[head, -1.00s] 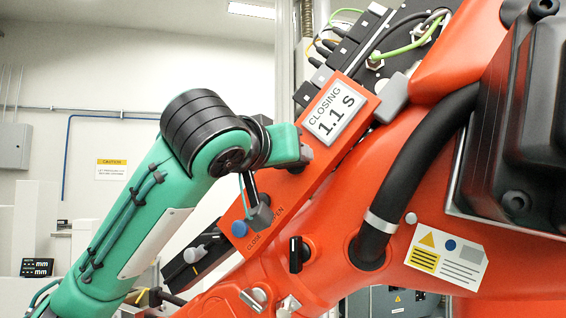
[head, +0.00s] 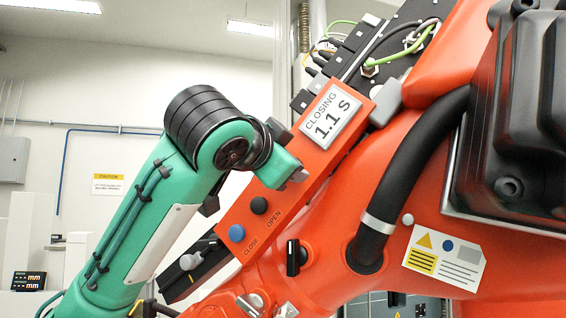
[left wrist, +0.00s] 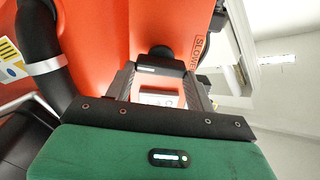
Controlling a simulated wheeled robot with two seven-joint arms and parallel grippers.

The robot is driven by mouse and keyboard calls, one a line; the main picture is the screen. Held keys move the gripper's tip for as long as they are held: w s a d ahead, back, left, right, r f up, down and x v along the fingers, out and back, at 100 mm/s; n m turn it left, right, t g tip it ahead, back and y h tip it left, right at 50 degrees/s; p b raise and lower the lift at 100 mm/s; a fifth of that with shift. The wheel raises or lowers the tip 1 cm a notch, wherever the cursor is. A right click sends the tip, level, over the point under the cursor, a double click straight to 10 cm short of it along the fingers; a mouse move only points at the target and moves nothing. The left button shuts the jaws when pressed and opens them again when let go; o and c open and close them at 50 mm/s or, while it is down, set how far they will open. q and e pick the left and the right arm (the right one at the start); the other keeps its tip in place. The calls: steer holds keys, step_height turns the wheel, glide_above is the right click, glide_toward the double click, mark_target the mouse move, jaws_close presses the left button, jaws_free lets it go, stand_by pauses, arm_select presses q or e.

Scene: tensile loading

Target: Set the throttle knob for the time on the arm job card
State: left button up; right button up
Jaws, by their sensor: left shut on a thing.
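In the head view my left arm comes in from the left, and its green wrist covers part of the slanted orange panel (head: 225,210). In the left wrist view my left gripper (left wrist: 162,72) is shut on a black knob (left wrist: 161,52), next to the word SLOWER. The knob's pointer and scale are hidden. A white display (head: 332,115) on the panel reads CLOSING 1.1 S. A white card (head: 445,258) with a yellow triangle and a blue dot is on the orange arm; its print is too small to read. My right gripper is not in view.
A blue CLOSE button (head: 236,233) and a black OPEN button (head: 258,205) sit lower on the panel. A thick black hose (head: 412,155) runs right of it. Another black lever (head: 293,257) stands below.

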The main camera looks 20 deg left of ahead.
arm_select(q)
steer(key=shift+m, duration=1.1)
steer(key=o, duration=1)
steer(key=s+b, duration=0.2)
steer(key=s, duration=0.2)
steer(key=s+a+b, duration=0.1)
steer(key=s+b, duration=0.1)
steer(key=s, duration=0.3)
steer(key=s+b, duration=0.2)
steer(key=s, duration=0.2)
steer(key=shift+s+a, duration=0.15)
steer(key=shift+s, duration=0.2)
steer(key=shift+f, duration=0.1)
